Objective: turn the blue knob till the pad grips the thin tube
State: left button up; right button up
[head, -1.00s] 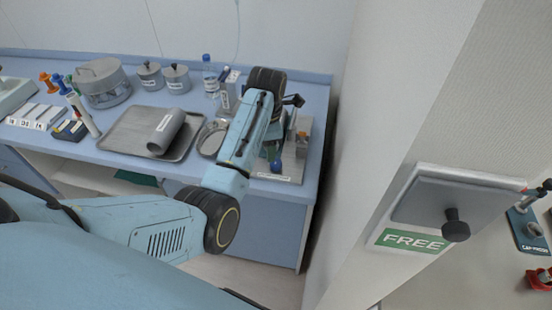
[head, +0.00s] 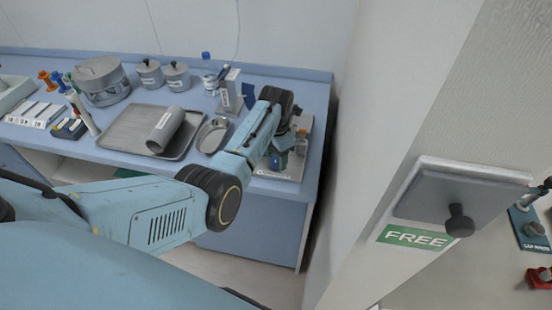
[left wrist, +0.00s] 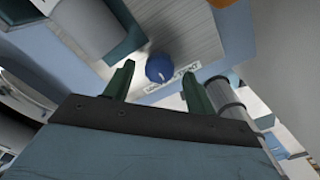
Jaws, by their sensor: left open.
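The blue knob (head: 279,162) is at the front of a pale base plate (head: 264,174) at the right end of the bench. In the left wrist view the knob (left wrist: 159,68) shows as a round blue shape in the gap between the two green fingers of my left gripper (left wrist: 158,72). The fingers are open, one on each side of it, and whether they touch it cannot be told. In the head view my arm covers part of the fixture. I cannot make out the pad or the thin tube clearly. My right gripper is not in view.
A kidney dish (head: 213,137) and a metal tray (head: 119,143) with a grey roll (head: 166,131) lie left of the fixture. A box (head: 230,88) stands behind it. The wall (head: 365,100) rises close on the right.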

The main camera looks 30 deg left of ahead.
pick_arm(q)
jog(key=shift+f, duration=0.75)
jog(key=c, duration=1)
